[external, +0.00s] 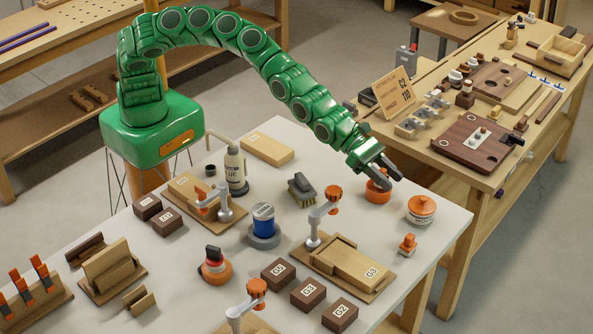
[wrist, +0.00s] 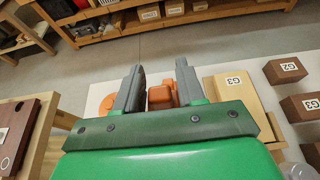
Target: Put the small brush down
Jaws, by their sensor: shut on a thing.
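A small brush (external: 302,188) with a dark grey body and pale bristles rests on the white table, left of my gripper and apart from it. My gripper (external: 391,182) is low over the table's far right part, beside a round orange piece (external: 377,194). In the wrist view, an orange piece (wrist: 160,97) sits between the two grey fingers of my gripper (wrist: 160,72). My gripper is shut on this orange piece. Its lower part is hidden, and I cannot tell exactly what it is.
An orange-lidded jar (external: 421,209) and a small orange piece (external: 408,245) stand near the table's right edge. An orange-topped clamp (external: 332,198) rises beside the G3 box (external: 362,266). A blue can (external: 263,220) stands left of it. Bare white table (external: 440,238) lies at the right.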

